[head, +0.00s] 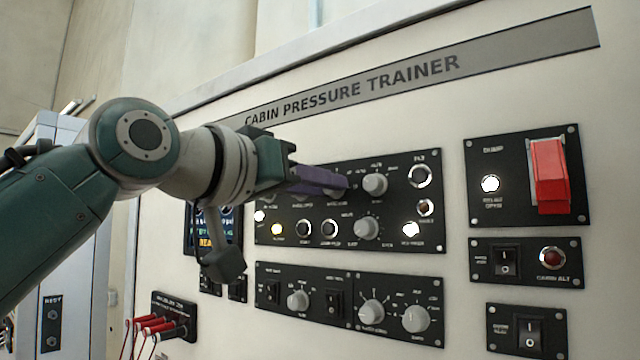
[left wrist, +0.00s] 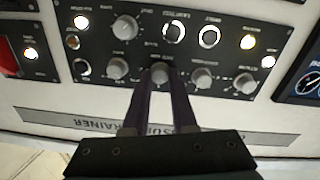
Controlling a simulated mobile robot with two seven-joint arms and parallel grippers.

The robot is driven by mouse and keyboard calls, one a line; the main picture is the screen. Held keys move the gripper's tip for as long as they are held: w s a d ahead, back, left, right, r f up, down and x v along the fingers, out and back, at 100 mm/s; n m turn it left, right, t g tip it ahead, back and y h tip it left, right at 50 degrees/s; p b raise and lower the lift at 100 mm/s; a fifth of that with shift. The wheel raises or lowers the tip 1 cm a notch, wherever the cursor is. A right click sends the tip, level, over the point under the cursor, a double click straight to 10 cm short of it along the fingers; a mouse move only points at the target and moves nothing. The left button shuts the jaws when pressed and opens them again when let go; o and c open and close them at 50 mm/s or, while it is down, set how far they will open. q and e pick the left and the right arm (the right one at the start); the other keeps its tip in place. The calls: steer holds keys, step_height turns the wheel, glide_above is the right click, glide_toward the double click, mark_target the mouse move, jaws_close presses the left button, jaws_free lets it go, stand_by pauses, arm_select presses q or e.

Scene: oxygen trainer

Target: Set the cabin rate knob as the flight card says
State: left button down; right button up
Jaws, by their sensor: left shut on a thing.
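The black control panel (head: 445,190) on the trainer carries several grey knobs with small labels I cannot read, so I cannot tell which is marked cabin rate. My left gripper (head: 340,188) reaches in from the left with its dark purple fingers at the panel's upper row. In the left wrist view, which looks upside down, the left gripper (left wrist: 160,82) is shut on a grey knob (left wrist: 160,72), one finger at each side. That knob is mostly hidden by the fingers in the head view. No flight card is readable. My right gripper is out of view.
A grey knob (head: 375,184) sits close right of the fingers, another (head: 366,228) below it. A red switch cover (head: 550,175) stands out at right. A lower panel (head: 348,305) has knobs and rockers. A screen (head: 203,238) is partly hidden by my arm.

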arm_select(q)
steer(key=shift+m, duration=0.3)
steer(key=shift+m+b, duration=0.8)
steer(key=shift+m, duration=3.2)
steer(key=shift+d, duration=0.1)
steer(key=c, duration=0.7)
jaws_free()
